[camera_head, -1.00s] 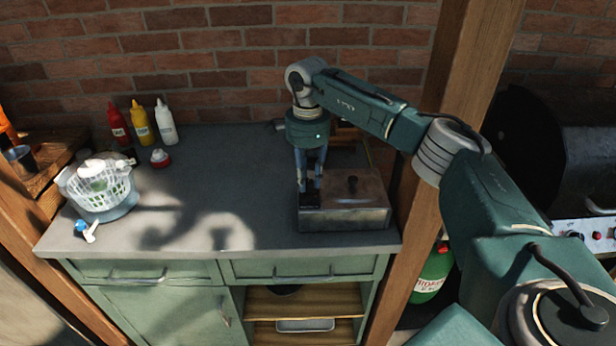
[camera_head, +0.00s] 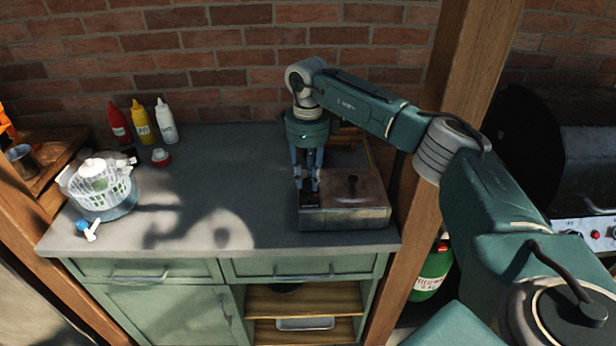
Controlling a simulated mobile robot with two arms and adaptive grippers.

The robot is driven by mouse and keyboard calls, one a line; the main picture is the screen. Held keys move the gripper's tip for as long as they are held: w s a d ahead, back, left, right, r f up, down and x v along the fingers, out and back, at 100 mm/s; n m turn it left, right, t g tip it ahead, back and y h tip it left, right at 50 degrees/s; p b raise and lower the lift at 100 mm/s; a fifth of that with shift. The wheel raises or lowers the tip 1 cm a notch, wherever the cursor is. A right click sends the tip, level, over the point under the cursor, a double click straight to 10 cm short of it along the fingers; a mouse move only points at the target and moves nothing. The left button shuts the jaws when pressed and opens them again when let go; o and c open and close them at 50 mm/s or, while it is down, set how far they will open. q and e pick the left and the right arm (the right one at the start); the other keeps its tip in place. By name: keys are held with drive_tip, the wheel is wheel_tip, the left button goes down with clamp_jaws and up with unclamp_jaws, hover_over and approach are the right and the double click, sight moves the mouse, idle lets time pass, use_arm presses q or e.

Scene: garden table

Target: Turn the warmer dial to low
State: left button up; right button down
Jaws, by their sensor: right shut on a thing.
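The warmer (camera_head: 345,214) is a low grey metal box with a brownish lid and a dark knob on the lid (camera_head: 352,182). It stands near the front right edge of the counter. My right gripper (camera_head: 308,187) points straight down at the warmer's left end, over a dark panel there (camera_head: 309,205). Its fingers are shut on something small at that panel. The dial itself is hidden by the fingers, so its setting cannot be read. My left gripper is not in view.
The grey counter (camera_head: 230,180) is clear in its middle. A white basket (camera_head: 100,187), red (camera_head: 118,122), yellow (camera_head: 141,122) and white (camera_head: 166,121) bottles stand at left. A wooden post (camera_head: 432,150) rises close beside my right arm.

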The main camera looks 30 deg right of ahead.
sight(308, 181)
drive_tip(key=shift+w+r, duration=0.1)
drive_tip(key=shift+r, duration=0.05)
drive_tip(key=c, duration=1.5)
unclamp_jaws()
drive_tip(key=shift+o, duration=0.2)
wheel_tip(308, 181, up, 12)
